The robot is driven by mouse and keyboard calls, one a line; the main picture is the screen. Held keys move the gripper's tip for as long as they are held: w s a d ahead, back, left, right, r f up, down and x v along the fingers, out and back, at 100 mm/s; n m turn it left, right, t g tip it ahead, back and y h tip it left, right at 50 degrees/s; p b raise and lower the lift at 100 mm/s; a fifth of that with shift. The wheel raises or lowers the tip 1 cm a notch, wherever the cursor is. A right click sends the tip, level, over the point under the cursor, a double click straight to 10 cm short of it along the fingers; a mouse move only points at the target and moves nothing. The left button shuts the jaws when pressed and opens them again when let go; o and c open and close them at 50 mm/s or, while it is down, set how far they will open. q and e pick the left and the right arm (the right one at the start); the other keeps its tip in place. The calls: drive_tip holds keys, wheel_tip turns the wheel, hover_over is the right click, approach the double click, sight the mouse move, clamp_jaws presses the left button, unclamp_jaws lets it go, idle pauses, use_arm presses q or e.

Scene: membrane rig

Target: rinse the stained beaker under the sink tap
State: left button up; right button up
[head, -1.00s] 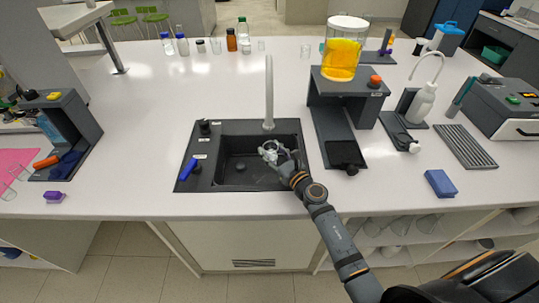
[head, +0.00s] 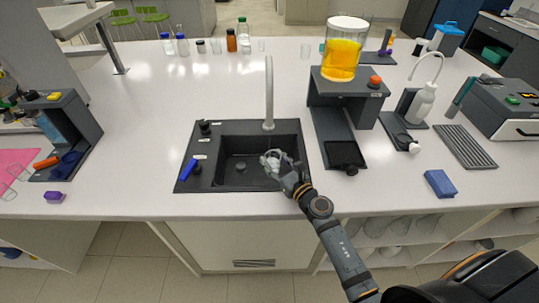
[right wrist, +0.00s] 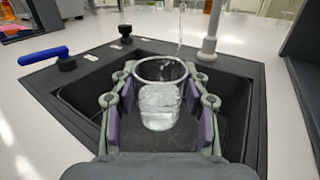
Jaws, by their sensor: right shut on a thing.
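My right gripper (head: 281,167) is shut on a clear glass beaker (head: 268,159), low over the right part of the black sink (head: 207,180). In the right wrist view the beaker (right wrist: 158,105) stands roughly upright between the purple finger pads of my gripper (right wrist: 160,122). Its lower part looks whitish and watery; I cannot make out a clear stain. The grey tap (head: 268,90) rises behind the beaker. In the right wrist view, a thin clear stream (right wrist: 180,30) appears to come down toward the beaker's rim. My left gripper is not in view.
A blue lever (head: 188,168) sits on the sink's left rim. A dark stand (head: 325,125) bearing a jar of orange liquid (head: 341,55) is close on the right. A blue block (head: 440,183) lies farther right. The counter left of the sink is mostly clear.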

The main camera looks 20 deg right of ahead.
sight(274, 170)
drive_tip(key=s, duration=0.2)
drive_tip(key=s+a, duration=0.1)
drive_tip(key=shift+s+a, duration=0.2)
drive_tip(key=shift+s, duration=0.15)
idle(1.2)
